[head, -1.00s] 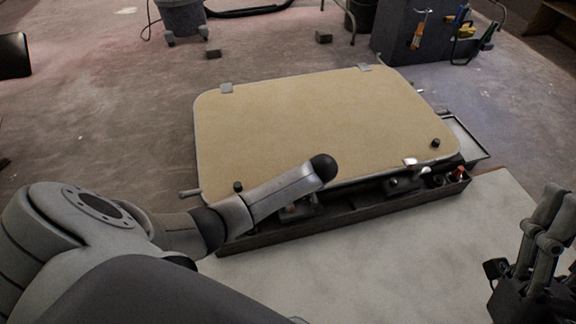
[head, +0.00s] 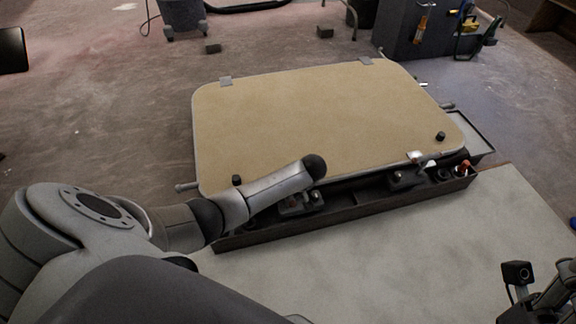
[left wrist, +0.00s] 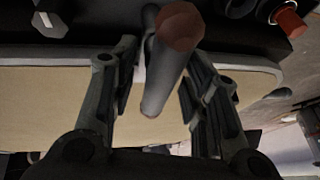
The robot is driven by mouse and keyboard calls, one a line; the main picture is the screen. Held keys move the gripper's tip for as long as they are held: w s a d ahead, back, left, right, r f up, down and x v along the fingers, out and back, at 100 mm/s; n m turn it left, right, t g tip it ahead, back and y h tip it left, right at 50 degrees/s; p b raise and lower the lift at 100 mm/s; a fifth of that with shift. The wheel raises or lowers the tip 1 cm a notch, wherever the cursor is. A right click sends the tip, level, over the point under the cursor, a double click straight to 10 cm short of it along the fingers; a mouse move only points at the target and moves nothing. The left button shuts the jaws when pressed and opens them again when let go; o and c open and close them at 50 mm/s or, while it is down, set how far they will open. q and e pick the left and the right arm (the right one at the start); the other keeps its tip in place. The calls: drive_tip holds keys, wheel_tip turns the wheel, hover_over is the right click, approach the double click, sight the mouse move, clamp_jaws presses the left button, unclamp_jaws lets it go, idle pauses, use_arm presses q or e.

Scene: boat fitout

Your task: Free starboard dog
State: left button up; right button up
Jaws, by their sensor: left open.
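A tan hatch lid (head: 320,125) with rounded corners lies closed over a dark tray-like frame. A small pale metal dog or latch (head: 416,156) sits at its near edge on the right. In the left wrist view my left gripper (left wrist: 165,90) is open, with its fingers on either side of a grey rod (left wrist: 164,75) that has a reddish-brown end. I cannot tell if the fingers touch the rod. In the head view my left arm reaches over the near left edge and its gripper is hidden. My right gripper (head: 550,294) is partly cut off at the lower right.
Dark near trough (head: 345,210) holds small fittings, including a red-topped item (head: 463,168). Black knobs stand on the lid (head: 440,136) and at its left corner (head: 237,180). The pale bench surface (head: 400,245) in front is clear.

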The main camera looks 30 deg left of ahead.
use_arm(q)
drive_tip(key=shift+c, duration=0.3)
drive_tip(key=c, duration=0.9)
drive_tip(key=shift+o, duration=0.2)
drive_tip(key=shift+s+a, duration=0.1)
